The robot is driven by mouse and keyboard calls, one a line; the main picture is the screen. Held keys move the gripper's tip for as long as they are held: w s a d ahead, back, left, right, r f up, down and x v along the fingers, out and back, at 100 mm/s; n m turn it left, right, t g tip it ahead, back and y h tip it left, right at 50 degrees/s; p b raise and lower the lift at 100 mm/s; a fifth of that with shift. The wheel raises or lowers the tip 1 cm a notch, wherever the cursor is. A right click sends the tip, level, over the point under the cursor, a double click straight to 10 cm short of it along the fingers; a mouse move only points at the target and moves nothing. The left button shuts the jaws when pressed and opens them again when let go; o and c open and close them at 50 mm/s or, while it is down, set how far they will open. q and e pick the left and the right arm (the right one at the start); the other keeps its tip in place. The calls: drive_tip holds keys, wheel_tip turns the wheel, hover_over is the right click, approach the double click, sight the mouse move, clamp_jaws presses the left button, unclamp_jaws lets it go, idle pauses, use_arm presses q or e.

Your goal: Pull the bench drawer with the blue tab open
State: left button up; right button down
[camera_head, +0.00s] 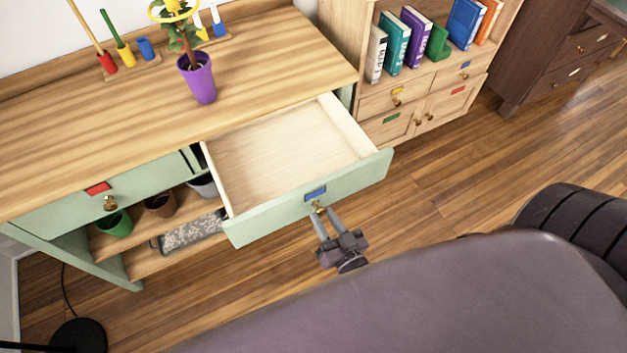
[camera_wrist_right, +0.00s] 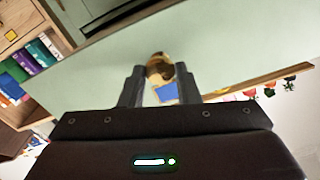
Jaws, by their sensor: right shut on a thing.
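The bench drawer (camera_head: 270,215) has a pale green front with a blue tab (camera_head: 316,193) and a small brass knob (camera_head: 317,206) below the tab. The drawer stands well out from the bench, and its empty wooden inside shows. My right gripper (camera_head: 323,217) is shut on the knob in front of the drawer. In the right wrist view the knob (camera_wrist_right: 160,68) sits between the two fingers, with the blue tab (camera_wrist_right: 167,92) just beside it. My left gripper is not in view.
The bench top (camera_head: 100,125) holds a purple plant pot (camera_head: 197,78). A closed drawer with a red tab (camera_head: 98,188) is at the left, above a shelf with small pots and a grey tray (camera_head: 192,233). A bookcase (camera_head: 345,50) stands to the right. Wooden floor (camera_head: 440,180) is clear between.

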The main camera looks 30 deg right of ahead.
drive_tip(key=shift+s, duration=0.6)
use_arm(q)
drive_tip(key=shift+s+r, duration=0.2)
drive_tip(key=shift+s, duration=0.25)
use_arm(e)
drive_tip(key=shift+s, duration=0.55)
drive_tip(key=c, duration=1.1)
unclamp_jaws()
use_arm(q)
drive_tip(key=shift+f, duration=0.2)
use_arm(e)
drive_tip(key=s, duration=0.7)
drive_tip(key=shift+s+d, duration=0.2)
drive_tip(key=shift+s, duration=0.2)
